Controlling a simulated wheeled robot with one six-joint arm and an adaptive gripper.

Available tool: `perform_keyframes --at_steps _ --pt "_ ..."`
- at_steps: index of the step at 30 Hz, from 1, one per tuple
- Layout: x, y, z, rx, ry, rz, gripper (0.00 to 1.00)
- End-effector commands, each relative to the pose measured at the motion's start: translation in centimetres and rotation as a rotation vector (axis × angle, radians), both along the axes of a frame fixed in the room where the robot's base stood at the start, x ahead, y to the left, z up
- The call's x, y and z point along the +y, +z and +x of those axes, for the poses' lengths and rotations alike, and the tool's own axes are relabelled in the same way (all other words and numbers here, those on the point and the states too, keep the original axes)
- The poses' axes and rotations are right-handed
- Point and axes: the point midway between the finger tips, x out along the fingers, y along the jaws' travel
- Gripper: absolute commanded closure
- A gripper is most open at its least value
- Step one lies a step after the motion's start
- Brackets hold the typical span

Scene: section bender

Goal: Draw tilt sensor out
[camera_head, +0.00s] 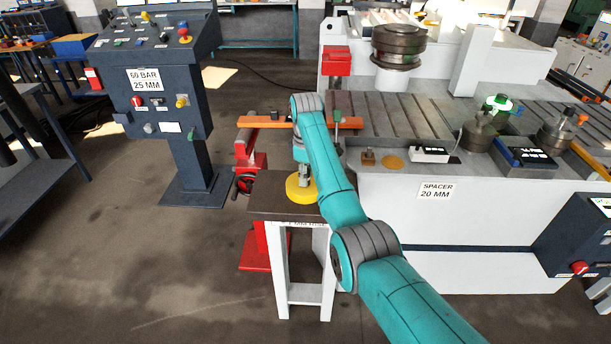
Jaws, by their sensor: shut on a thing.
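My gripper (304,180) points down over the small dark-topped stand (265,196). It is shut on the yellow disc (293,192), which is at the stand's top; I cannot tell whether the disc touches the stand. My arm hides part of the disc's right side. No part is clearly labelled as the tilt sensor. A small white box with dark markings (430,155) lies on the machine's front ledge, right of an orange disc (392,162). A dark box with a display (528,154) sits further right. Either could be the sensor; I cannot tell which.
The grey machine body (440,220) fills the right, with rollers (480,133) on its bed. An orange bar (262,122) on a red support stands behind the stand. A control pedestal (160,90) is at the left. The floor at front left is clear.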

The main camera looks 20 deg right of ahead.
Motion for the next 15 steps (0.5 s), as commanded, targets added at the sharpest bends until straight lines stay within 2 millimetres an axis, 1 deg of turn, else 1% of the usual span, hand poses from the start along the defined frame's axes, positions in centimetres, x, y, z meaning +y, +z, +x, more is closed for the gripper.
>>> perform_keyframes --at_steps 7,15 --pt "0.0 0.2 0.0 -0.001 0.000 0.000 1.00" --pt "0.0 1.9 0.0 -0.001 0.000 0.000 1.00"
